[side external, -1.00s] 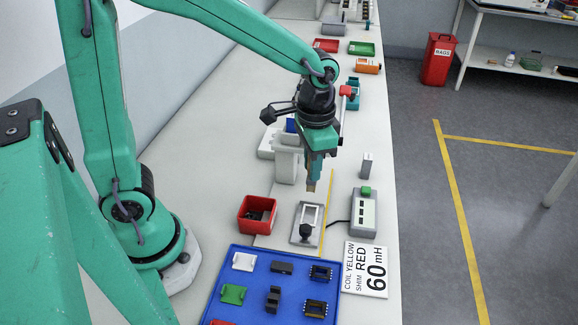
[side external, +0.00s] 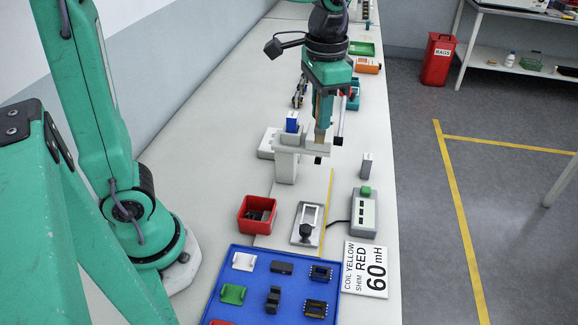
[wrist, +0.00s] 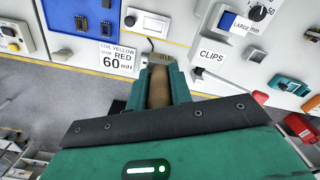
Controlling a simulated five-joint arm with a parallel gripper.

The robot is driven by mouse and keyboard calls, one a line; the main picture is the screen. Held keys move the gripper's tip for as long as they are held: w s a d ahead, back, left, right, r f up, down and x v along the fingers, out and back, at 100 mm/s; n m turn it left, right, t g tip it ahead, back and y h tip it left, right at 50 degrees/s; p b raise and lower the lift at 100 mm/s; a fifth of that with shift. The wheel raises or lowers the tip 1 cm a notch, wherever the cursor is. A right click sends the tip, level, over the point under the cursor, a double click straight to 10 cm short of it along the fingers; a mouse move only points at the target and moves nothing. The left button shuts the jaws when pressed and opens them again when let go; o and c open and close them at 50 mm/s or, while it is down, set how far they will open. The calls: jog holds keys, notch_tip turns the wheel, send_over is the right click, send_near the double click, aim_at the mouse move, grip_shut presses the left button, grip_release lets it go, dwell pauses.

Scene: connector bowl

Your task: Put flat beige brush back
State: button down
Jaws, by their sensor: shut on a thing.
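My gripper (side external: 322,125) is shut on a tan-brown handle, which I take to be the beige brush (wrist: 159,88).
Nearer the camera are a plate with a black knob (side external: 306,232), a red bin (side external: 257,213), a blue parts tray (side external: 247,300) and a grey box with a green button (side external: 364,215). A label reading CLIPS (wrist: 212,56) shows in the wrist view. Bench space left of the post is clear.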

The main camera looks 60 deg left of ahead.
jog(key=w+a, duration=0.5)
jog(key=w, duration=0.1)
jog(key=w+a+r, duration=0.1)
jog(key=w+a, duration=0.4)
jog(key=w, duration=0.2)
jog(key=w+a, duration=0.5)
jog(key=w, duration=0.1)
jog(key=shift+w+r, duration=0.3)
jog(key=shift+r, duration=0.05)
jog(key=shift+w+a+f, duration=1.15)
jog(key=shift+w+a, duration=0.6)
jog(key=shift+a, duration=3.05)
jog(key=shift+d+f, duration=0.1)
jog(key=shift+f, duration=10.6)
jog(key=shift+f, duration=0.1)
jog(key=c, duration=1.3)
grip_release()
jog(key=shift+o, duration=0.2)
